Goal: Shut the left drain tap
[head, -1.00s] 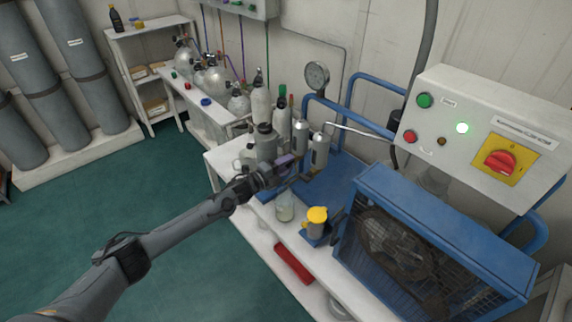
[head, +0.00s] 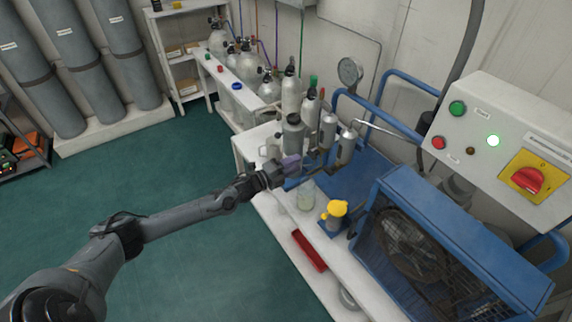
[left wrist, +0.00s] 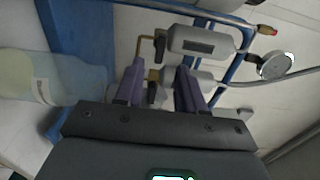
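Two grey filter canisters stand side by side in the head view: the left canister (head: 328,131) and the right canister (head: 346,147). In the left wrist view, the right canister (left wrist: 200,40) is on top, and the left canister (left wrist: 192,79) is partly hidden behind a finger. A small brass drain tap (left wrist: 153,74) at the left canister's end shows between my purple fingertips. My left gripper (head: 291,165) is open at the canisters' lower ends, its fingers (left wrist: 158,78) on either side of the tap. I cannot tell whether they touch it. My right gripper is out of view.
A glass jar (head: 306,196) and a yellow-topped part (head: 335,211) stand close by on the bench. The blue compressor cage (head: 450,245) is at the right, below the control box (head: 505,150). Gas bottles (head: 290,95) stand behind. The green floor at the left is clear.

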